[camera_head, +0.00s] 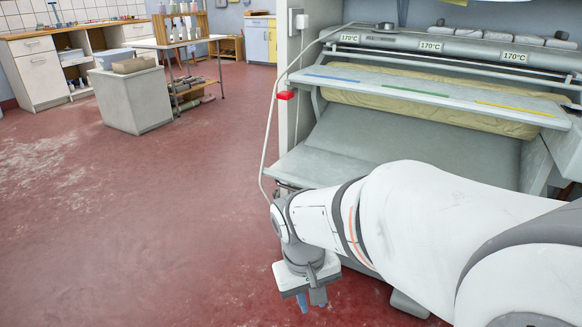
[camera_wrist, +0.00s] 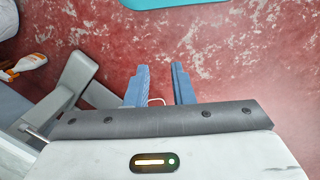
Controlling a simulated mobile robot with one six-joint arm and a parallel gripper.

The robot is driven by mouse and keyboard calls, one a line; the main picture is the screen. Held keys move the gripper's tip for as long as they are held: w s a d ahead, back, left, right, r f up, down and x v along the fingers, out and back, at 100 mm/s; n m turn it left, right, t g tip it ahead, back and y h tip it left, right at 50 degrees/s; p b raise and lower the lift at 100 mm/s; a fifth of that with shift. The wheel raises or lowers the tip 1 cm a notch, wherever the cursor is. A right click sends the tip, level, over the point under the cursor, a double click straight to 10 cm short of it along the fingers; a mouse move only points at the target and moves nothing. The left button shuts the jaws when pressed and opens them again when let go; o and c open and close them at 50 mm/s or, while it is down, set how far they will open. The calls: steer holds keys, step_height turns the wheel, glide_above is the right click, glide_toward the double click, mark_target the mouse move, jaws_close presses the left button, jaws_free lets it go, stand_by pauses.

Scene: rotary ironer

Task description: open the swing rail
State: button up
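The rotary ironer (camera_head: 345,150) stands at the right in the head view, with a padded roll, a sloping lower panel and a flat shelf (camera_head: 440,95) marked with blue, green and yellow strips. A thin light rail (camera_head: 450,67) runs along its top under the 170°C labels. I cannot tell which part is the swing rail. My gripper (camera_head: 312,298) hangs low over the red floor at the ironer's front left, pointing down. In the wrist view my gripper (camera_wrist: 160,75) has its two blue fingers apart, with floor showing between them and nothing held.
A grey bin (camera_head: 132,102) and a table stand at the back left. The wrist view shows grey machine parts (camera_wrist: 75,78) left of the fingers. Floor at left is clear.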

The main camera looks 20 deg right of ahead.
steer(key=w+d+r+m+g+h+p, duration=0.1)
steer(key=w+d+g+h+p, duration=0.2)
steer(key=d+h, duration=0.45)
steer(key=w+d+r+g+h+p, duration=0.1)
steer(key=w+d+g+h+p, duration=0.25)
steer(key=d, duration=0.75)
steer(key=w+d+f+n+t+h+p, duration=0.35)
steer(key=w+f+t+h, duration=0.4)
steer(key=w+t, duration=0.55)
steer(key=shift+n+t+y, duration=0.25)
steer(key=shift+n+y, duration=0.2)
steer(key=x, duration=0.6)
steer(key=shift+s+d, duration=0.25)
steer(key=shift+s, duration=0.1)
steer(key=shift+c, duration=0.2)
jaws_close()
